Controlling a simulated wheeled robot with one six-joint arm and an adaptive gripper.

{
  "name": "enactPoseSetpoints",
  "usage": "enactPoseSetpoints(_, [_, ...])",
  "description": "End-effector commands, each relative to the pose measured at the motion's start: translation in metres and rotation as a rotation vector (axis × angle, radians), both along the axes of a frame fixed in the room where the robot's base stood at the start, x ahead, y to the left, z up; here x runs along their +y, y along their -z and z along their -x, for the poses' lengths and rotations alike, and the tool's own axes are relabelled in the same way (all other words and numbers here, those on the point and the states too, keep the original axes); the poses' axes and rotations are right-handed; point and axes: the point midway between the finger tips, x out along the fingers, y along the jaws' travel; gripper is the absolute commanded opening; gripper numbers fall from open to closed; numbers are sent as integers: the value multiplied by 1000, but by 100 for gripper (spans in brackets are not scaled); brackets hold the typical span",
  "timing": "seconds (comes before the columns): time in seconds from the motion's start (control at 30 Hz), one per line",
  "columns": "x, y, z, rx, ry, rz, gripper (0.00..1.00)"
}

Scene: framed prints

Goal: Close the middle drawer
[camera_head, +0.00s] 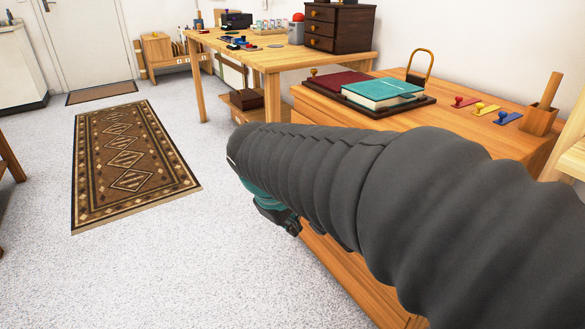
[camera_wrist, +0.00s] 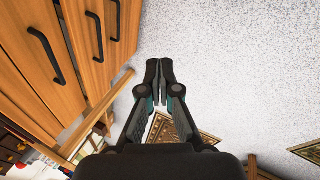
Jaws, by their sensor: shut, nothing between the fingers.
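The wooden drawer unit (camera_head: 350,275) stands at the right in the head view, its front mostly hidden behind my arm. In the wrist view its drawer fronts with black bar handles fill the upper left, turned sideways. The middle drawer (camera_wrist: 86,42) seems to be the front with the second handle, between two other handled fronts. How far it stands out I cannot tell. My gripper (camera_wrist: 160,62) is shut and empty, its fingertips over the floor beside the drawer fronts, apart from them. It also shows in the head view (camera_head: 292,224), partly hidden by my arm.
Books (camera_head: 383,93) on a tray, a padlock-shaped object (camera_head: 420,66) and colored tags (camera_head: 487,108) lie on the unit's top. A wooden table (camera_head: 270,62) stands behind. A patterned rug (camera_head: 125,160) lies on open floor at the left.

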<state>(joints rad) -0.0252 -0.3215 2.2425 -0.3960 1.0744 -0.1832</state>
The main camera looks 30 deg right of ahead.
Motion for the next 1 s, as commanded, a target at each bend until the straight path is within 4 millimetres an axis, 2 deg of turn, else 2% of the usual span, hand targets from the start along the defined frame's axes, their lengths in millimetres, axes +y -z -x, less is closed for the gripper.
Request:
enactPoseSetpoints(0.03, [-7, 3, -14, 52, -31, 49, 0])
enactPoseSetpoints(0.3, [-48, 15, -87, 312, -207, 331, 0])
enactPoseSetpoints(0.57, [-78, 38, -164, 563, -367, 593, 0])
enactPoseSetpoints(0.8, [-93, 73, -236, 795, -503, 832, 0])
enactPoseSetpoints(1.0, [-96, 111, -290, 971, -599, 1024, 0])
